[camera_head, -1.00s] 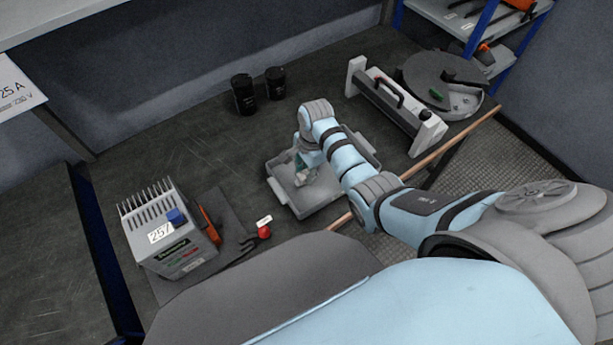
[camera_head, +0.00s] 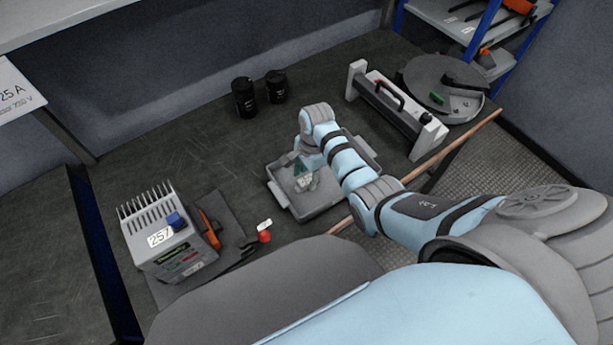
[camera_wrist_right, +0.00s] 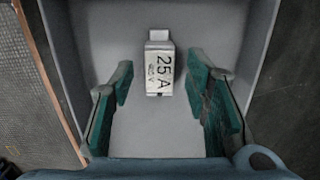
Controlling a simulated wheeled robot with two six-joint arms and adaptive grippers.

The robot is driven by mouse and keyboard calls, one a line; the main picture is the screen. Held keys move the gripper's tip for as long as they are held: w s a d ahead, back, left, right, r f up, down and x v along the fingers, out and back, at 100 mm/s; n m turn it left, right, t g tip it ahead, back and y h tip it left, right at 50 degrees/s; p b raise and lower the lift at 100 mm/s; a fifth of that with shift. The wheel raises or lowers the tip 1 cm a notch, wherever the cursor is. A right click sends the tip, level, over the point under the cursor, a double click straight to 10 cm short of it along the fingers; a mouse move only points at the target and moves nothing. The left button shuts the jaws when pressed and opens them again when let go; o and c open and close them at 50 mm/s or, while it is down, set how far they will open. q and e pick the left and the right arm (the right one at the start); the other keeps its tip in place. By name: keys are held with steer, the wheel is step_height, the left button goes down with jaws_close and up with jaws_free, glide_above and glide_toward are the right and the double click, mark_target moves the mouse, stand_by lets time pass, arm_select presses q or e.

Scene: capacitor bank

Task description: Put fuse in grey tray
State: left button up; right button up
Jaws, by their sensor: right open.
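The fuse is a small white block (camera_wrist_right: 159,72) marked "25 A". It lies on the floor of the grey tray (camera_wrist_right: 90,20), apart from the tray walls, and also shows in the head view (camera_head: 306,183). The grey tray (camera_head: 318,211) sits on the dark bench near its front edge. My right gripper (camera_wrist_right: 160,82) is open over the tray, with one teal finger pad on each side of the fuse and a clear gap to both. In the head view the right gripper (camera_head: 303,168) is partly hidden by its own wrist. My left gripper is not in view.
A grey box marked "257" (camera_head: 165,225) stands at left, near a red knob (camera_head: 264,237) and a white tag (camera_head: 265,225). Two black canisters (camera_head: 245,98) stand behind. A white-ended holder (camera_head: 428,137) and a round grey tray (camera_head: 425,72) are at right.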

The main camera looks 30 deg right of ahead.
mark_target(310, 178)
step_height(310, 178, up, 11)
steer(key=d+p, duration=0.1)
steer(key=p, duration=0.2)
steer(key=shift+f, duration=0.15)
